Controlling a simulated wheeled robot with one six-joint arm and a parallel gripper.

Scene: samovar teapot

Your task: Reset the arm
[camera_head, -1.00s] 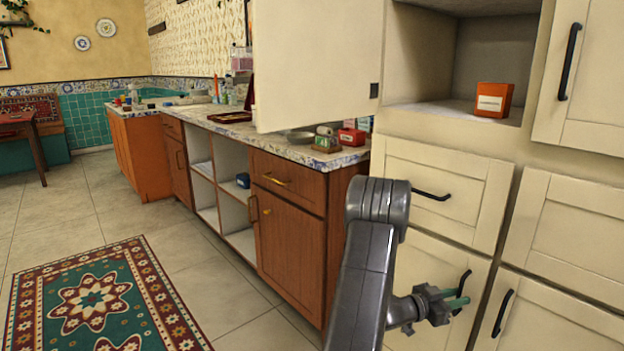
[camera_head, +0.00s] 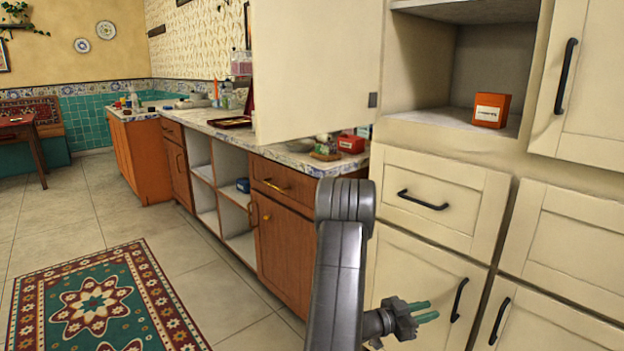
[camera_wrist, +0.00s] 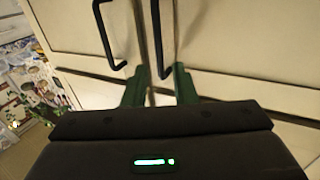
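My gripper (camera_head: 428,312) is in front of the lower cream cabinet doors, low in the head view, with its green fingers pointing right. In the wrist view, its two green fingers (camera_wrist: 160,82) stand apart with nothing between them. Two black door handles (camera_wrist: 118,35) show just beyond the fingertips in the wrist view. My grey arm rises in front of the counter's end in the head view.
An orange box (camera_head: 491,110) sits in the open upper compartment (camera_head: 440,122). The compartment's cream door (camera_head: 318,70) stands open over the counter (camera_head: 290,152). A drawer (camera_head: 440,195) is closed. Floor is free around the patterned rug (camera_head: 95,300).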

